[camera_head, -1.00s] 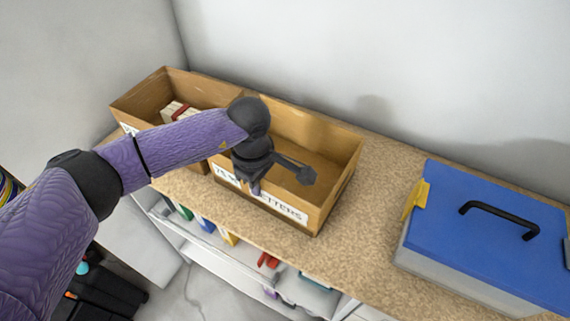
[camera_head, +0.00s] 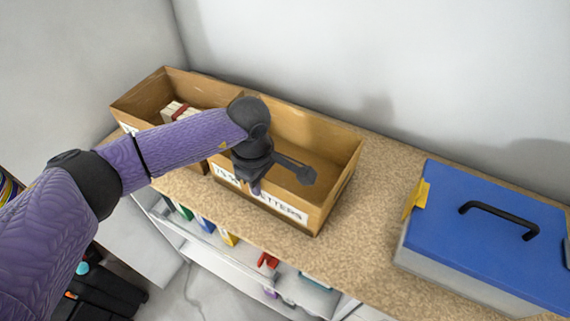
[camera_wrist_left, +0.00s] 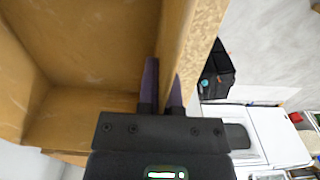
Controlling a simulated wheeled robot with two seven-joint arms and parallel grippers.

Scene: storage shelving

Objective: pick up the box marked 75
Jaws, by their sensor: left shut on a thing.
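The box marked 75 (camera_head: 318,205) is an open wooden box on the speckled shelf top. Its white front label reads roughly "75 ... LETTERS", partly covered by my gripper. My left gripper (camera_head: 256,187) reaches down over its front wall. In the left wrist view the two purple fingers (camera_wrist_left: 161,88) straddle the rim of the wooden wall (camera_wrist_left: 174,45), one inside and one outside, shut on it. The box's inside (camera_wrist_left: 90,50) looks empty in the part that shows. The box rests on the shelf top. My right gripper is not in view.
A second wooden box (camera_head: 150,92) with a pale bundle in it stands close on the left. A blue-lidded case (camera_head: 485,215) stands to the right, with bare shelf top (camera_head: 370,200) between. The wall is behind; lower shelves hold coloured items.

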